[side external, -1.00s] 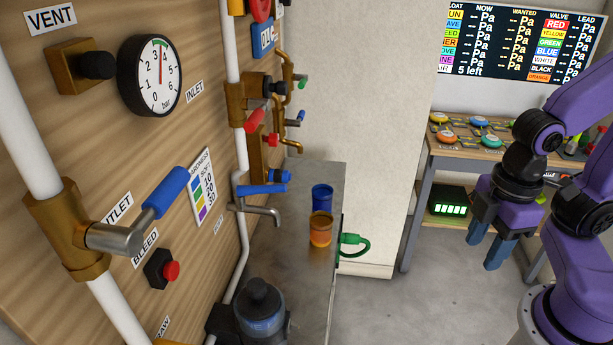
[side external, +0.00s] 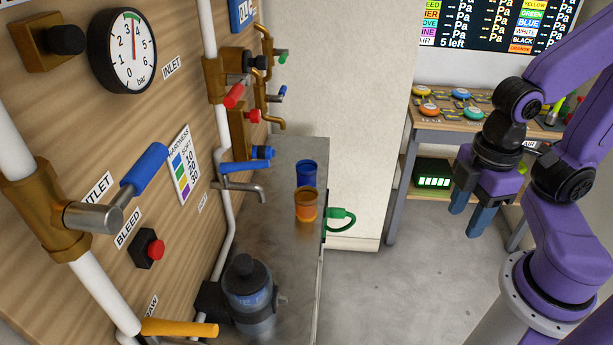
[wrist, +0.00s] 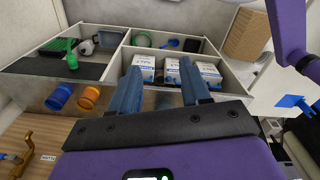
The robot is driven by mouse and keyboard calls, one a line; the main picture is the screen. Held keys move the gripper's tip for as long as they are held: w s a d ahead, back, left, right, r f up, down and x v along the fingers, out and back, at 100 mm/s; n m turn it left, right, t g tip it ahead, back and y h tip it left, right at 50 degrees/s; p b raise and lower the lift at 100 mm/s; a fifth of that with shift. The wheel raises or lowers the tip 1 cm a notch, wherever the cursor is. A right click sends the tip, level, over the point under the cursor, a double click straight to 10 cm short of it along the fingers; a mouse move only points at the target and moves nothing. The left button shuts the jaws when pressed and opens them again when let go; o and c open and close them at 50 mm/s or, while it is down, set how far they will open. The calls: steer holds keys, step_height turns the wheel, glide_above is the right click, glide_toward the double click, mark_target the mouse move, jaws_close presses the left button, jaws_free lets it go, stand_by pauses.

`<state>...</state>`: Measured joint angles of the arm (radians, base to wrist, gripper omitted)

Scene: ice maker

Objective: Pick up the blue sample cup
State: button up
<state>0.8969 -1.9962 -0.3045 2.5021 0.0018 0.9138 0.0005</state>
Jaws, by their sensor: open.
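The blue sample cup (side external: 307,172) stands on the grey counter (side external: 290,265), just behind an orange cup (side external: 306,205). In the wrist view the blue cup (wrist: 59,96) is at the left, beside the orange cup (wrist: 89,97). My gripper (side external: 471,222) is open and empty, its blue fingers pointing down, well to the right of the counter and cups.
A faucet (side external: 252,187) and pipes on the wooden panel stand left of the cups. A dark bottle (side external: 248,295) stands nearer on the counter. A green hose (side external: 341,218) sticks out at the counter's right edge. The divided white tray (wrist: 118,62) holds several boxes. Floor between counter and arm is clear.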

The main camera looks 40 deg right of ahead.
steer(key=o, duration=0.9)
steer(key=w+a+f+m+t+y, duration=0.1)
steer(key=w+a+f, duration=0.1)
steer(key=w, duration=0.3)
steer(key=w+a+f+m+t+y, duration=0.1)
steer(key=w+a+f, duration=0.1)
steer(key=w, duration=0.3)
steer(key=m+t+y, duration=0.2)
steer(key=m+t, duration=0.4)
steer(key=t, duration=0.4)
glide_toward(302, 169)
steer(key=shift+w+a+f+y, duration=0.15)
steer(key=shift+w+a+f, duration=0.05)
steer(key=shift+w+a, duration=0.35)
steer(key=shift+w+a+f+y, duration=0.2)
steer(key=shift+w+a, duration=0.25)
steer(key=shift+w, duration=0.2)
steer(key=shift+x, duration=2.85)
